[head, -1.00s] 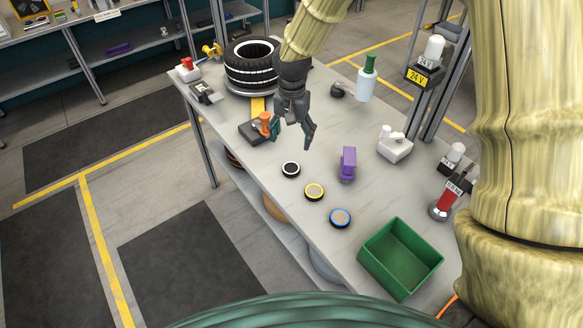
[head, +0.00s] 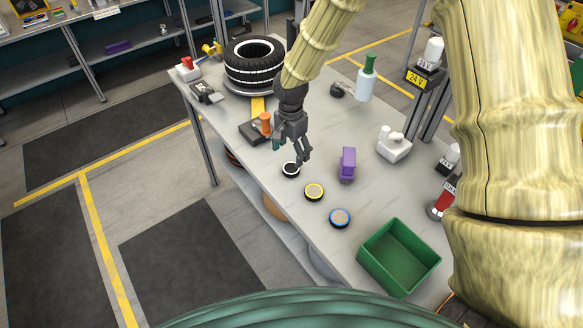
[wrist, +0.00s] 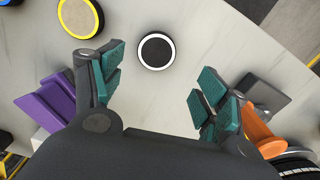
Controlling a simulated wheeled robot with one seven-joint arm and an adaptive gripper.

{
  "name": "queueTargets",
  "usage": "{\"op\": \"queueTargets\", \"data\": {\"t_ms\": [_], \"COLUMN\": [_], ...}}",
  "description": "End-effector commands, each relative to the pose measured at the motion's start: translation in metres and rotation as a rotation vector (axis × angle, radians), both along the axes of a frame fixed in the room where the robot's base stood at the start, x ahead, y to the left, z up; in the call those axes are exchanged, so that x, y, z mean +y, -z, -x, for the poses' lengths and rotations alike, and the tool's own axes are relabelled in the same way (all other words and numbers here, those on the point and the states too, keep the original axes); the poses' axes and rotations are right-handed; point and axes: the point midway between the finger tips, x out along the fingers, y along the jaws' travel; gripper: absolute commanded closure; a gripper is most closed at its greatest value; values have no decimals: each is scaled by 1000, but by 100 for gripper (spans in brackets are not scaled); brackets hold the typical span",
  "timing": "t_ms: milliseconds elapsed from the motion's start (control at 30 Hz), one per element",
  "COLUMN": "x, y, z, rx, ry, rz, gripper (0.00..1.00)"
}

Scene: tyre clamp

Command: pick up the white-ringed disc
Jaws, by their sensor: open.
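The white-ringed disc (head: 291,169) is a small black disc with a white ring, lying flat on the grey bench. In the wrist view the white-ringed disc (wrist: 156,51) lies ahead of the open fingers, between their lines, and nothing touches it. My gripper (head: 297,160) is open and empty, just above and beside the disc in the head view. In the wrist view my gripper (wrist: 157,88) shows teal pads spread wide apart. How high it is above the disc I cannot tell exactly.
A yellow-ringed disc (head: 314,192) and a blue-ringed disc (head: 340,218) lie nearer the front. A purple block (head: 347,164) stands to the right. An orange-handled clamp (head: 265,124) and a tyre (head: 253,65) are behind. A green bin (head: 399,257) sits at the front right.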

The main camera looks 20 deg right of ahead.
Motion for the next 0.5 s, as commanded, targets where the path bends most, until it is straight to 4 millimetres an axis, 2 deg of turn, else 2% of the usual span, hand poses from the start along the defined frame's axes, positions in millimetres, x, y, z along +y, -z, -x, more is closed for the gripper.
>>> {"op": "queueTargets", "data": {"t_ms": [267,500], "x": [0,2], "y": [9,27], "z": [1,8], "rx": [1,2], "ry": [-1,-2], "rz": [0,0], "gripper": [26,26]}}
